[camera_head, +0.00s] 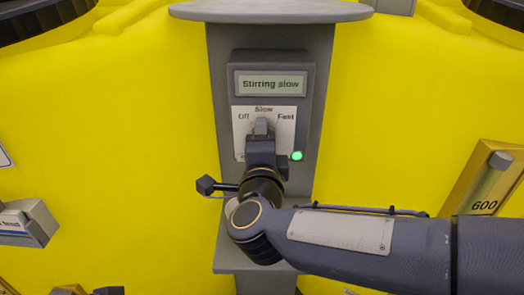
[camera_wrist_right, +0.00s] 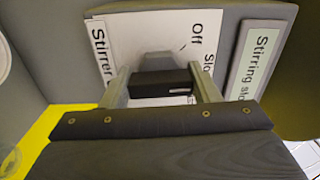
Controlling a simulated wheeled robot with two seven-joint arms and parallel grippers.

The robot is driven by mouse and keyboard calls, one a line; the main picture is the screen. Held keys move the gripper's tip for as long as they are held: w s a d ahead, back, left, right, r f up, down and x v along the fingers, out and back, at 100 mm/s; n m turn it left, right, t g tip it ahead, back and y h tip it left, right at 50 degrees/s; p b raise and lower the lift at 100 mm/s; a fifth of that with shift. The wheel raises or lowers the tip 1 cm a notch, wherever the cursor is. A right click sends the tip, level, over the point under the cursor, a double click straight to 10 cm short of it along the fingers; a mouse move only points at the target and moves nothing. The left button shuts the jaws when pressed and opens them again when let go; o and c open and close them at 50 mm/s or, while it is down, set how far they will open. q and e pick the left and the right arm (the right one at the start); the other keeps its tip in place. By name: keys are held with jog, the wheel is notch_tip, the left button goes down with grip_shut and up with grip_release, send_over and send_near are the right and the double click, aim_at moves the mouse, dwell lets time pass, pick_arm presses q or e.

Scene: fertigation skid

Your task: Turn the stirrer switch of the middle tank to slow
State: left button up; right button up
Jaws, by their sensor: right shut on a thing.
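The stirrer switch is a grey knob (camera_head: 261,126) on a white plate (camera_head: 284,113) marked Off, Slow and Fast. The knob points up, toward Slow. The display (camera_head: 270,84) above it reads "Stirring slow". A green lamp (camera_head: 297,156) glows at the plate's lower right. My right gripper (camera_head: 262,136) comes from below and is shut on the knob, hiding its lower part. In the right wrist view its two fingers (camera_wrist_right: 160,80) stand either side of the knob; the plate and display (camera_wrist_right: 262,62) show behind. My left gripper is out of view.
The control box (camera_head: 308,100) sits on a grey post under a round grey top (camera_head: 270,10). Yellow tank walls (camera_head: 110,120) stand on both sides. A gauge marked 600 (camera_head: 486,190) is at the right, and a grey box (camera_head: 27,222) at the left.

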dwell(0.3)
jog(key=o, duration=1)
jog(key=s, duration=0.7)
jog(key=shift+s, duration=0.4)
